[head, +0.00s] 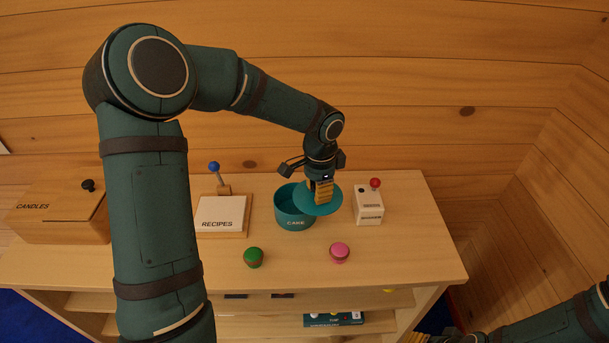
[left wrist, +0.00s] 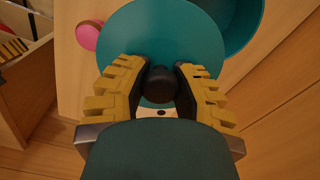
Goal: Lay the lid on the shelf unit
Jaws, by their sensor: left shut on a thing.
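My left gripper (head: 321,190) is shut on the dark knob (left wrist: 160,84) of the round teal lid (head: 318,203). The lid is held roughly level, overlapping the right part of the open teal CAKE tin (head: 293,222) in the head view. In the left wrist view the lid (left wrist: 148,35) spreads beyond the yellow fingers, with the tin (left wrist: 243,25) behind it at the upper right. The tin stands on the shelf unit's wooden top (head: 420,247). My right gripper (head: 422,337) shows only as a sliver at the bottom edge; its fingers are mostly cut off.
On the top stand a CANDLES box (head: 62,215), a RECIPES box (head: 222,213), a white box with a red knob (head: 369,206), a green-topped cupcake (head: 253,257) and a pink-topped one (head: 340,252). The top's front right is bare. A book (head: 335,319) lies on a lower shelf.

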